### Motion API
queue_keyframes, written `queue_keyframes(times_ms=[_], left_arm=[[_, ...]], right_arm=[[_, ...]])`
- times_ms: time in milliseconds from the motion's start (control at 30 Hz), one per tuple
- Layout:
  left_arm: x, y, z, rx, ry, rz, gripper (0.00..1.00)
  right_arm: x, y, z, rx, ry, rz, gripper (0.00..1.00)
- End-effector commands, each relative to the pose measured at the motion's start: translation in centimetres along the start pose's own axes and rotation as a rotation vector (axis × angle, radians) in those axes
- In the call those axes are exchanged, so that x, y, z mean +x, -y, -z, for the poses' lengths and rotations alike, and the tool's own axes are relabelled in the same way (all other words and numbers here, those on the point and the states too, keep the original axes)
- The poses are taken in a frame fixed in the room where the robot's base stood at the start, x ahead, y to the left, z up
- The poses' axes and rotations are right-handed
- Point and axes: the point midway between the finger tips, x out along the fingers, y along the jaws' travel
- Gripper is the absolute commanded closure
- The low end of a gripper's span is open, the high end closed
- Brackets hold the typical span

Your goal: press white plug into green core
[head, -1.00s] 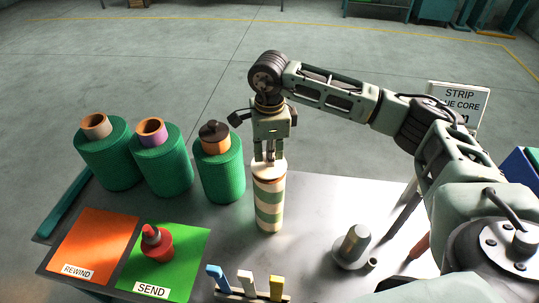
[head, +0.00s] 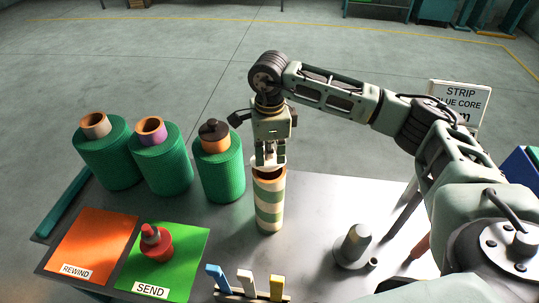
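The green core (head: 269,208) is an upright tube with green and cream stripes, standing near the middle of the grey table. Its open brown top shows. My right gripper (head: 269,155) points straight down over the core's top. It appears shut on the white plug (head: 281,163), of which only a thin pale part shows around the fingertips. The plug is just above the core's far rim, with the opening showing below it; the exact gap is hard to tell. My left gripper is not in view.
Several green netting rolls (head: 162,160) stand left of the core. A red stamp-like object (head: 157,243) sits on the green SEND mat (head: 188,275), beside the orange REWIND mat (head: 95,245). Coloured tabs (head: 246,283) stand in front; a grey metal post (head: 355,243) stands right.

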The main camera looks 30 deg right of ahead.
Motion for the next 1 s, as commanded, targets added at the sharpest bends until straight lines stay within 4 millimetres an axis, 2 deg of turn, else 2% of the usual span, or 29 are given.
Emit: queue_keyframes(times_ms=[1000], left_arm=[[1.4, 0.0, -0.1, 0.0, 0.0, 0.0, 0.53]], right_arm=[[1.7, -1.3, 0.1, 0.0, 0.0, 0.0, 1.0]])
